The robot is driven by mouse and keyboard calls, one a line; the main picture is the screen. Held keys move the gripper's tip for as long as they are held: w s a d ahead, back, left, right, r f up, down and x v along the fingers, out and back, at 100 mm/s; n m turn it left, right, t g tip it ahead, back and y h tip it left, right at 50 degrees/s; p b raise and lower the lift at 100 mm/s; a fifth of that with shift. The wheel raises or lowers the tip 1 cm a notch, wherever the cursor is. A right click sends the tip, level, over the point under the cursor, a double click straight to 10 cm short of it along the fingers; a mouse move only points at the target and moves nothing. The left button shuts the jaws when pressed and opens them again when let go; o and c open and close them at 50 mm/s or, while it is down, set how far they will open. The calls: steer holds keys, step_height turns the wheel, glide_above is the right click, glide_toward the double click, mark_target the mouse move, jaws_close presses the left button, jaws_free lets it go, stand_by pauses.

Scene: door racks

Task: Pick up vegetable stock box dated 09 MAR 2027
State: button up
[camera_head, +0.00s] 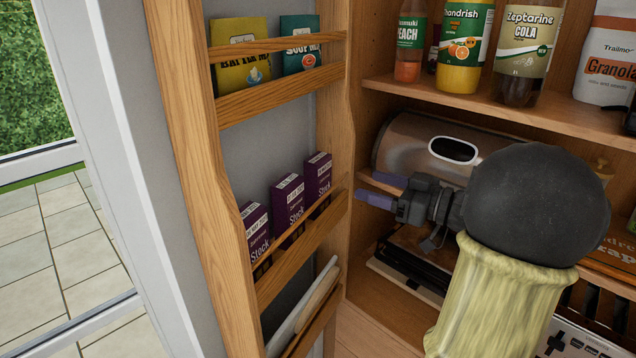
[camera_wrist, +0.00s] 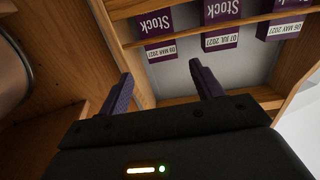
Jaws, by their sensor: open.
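Three purple stock boxes stand upright in a row on the door rack: the right one (camera_head: 318,178), the middle one (camera_head: 287,205) and the left one (camera_head: 258,232). In the wrist view they appear upside down with white date labels: one at left (camera_wrist: 160,48), one in the middle (camera_wrist: 220,38), one at right (camera_wrist: 284,28). The middle label seems to read JUL 2027. The outer two dates are too small to read surely. My gripper (camera_head: 378,190) is open and empty, right of the boxes and apart from them; its fingers (camera_wrist: 161,72) point towards the rack.
A wooden rail (camera_head: 300,250) crosses in front of the boxes' lower part. Soup packets (camera_head: 300,55) sit in the upper rack. A metal bread bin (camera_head: 400,140) stands behind my gripper, below a shelf of bottles (camera_head: 465,50). Flat items (camera_head: 310,300) lean in the lower rack.

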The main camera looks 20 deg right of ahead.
mark_target(325, 171)
steer(key=p+x, duration=0.2)
steer(key=x, duration=0.5)
steer(key=shift+w+a+r+p, duration=0.15)
steer(key=shift+w+a+p, duration=0.1)
steer(key=shift+p, duration=0.1)
steer(key=shift+w+a, duration=0.2)
steer(key=shift+w, duration=0.15)
steer(key=p+x, duration=0.3)
steer(key=x, duration=0.1)
steer(key=shift+w+a+r, duration=0.1)
steer(key=shift+w+a, duration=0.05)
steer(key=shift+w, duration=0.05)
steer(key=shift+w+a, duration=0.25)
steer(key=shift+w, duration=0.1)
steer(key=shift+s, duration=0.1)
steer(key=shift+d+f, duration=0.1)
steer(key=shift+f, duration=0.1)
steer(key=shift+c, duration=0.4)
